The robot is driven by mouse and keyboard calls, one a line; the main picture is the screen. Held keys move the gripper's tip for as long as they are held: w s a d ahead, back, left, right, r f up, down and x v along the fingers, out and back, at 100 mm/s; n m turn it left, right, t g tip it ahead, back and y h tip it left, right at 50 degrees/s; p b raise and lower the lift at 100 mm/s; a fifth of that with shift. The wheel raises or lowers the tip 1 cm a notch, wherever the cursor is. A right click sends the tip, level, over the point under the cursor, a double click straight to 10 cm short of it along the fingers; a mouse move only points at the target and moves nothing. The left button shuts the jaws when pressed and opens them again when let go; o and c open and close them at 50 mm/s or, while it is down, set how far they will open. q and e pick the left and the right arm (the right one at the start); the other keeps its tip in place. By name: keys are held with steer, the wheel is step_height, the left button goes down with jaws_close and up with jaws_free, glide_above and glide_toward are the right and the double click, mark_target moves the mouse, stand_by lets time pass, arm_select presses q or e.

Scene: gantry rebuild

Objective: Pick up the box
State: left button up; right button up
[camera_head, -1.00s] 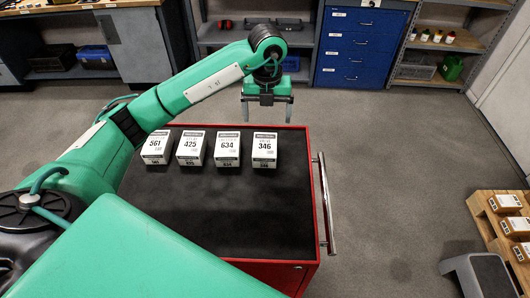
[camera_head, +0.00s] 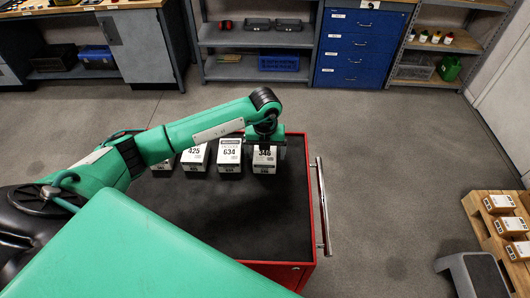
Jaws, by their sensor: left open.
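A row of white boxes stands on the black top of a red cart (camera_head: 240,220). The rightmost box, marked 346 (camera_head: 264,163), is partly covered by my left gripper (camera_head: 265,148), which is over its top. The gripper is open; I cannot tell whether its fingers touch the box. The box marked 634 (camera_head: 229,160) stands just left of it. The box marked 425 (camera_head: 194,160) is farther left and partly behind my left arm. The leftmost box (camera_head: 162,172) is mostly hidden by that arm. My right gripper is not in view.
The cart has a metal handle (camera_head: 322,205) on its right edge. The front of its top is bare. A wooden pallet (camera_head: 482,212) with more boxes and a grey step stool (camera_head: 474,270) stand at the right. Shelves and a blue drawer cabinet (camera_head: 355,50) stand at the back.

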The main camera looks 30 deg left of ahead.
arm_select(q)
steer(key=shift+f, duration=0.15)
steer(key=shift+c, duration=0.4)
steer(key=c, duration=1.1)
steer(key=shift+c, duration=0.2)
steer(key=shift+r, duration=0.35)
step_height(320, 180, up, 19)
steer(key=b, duration=0.5)
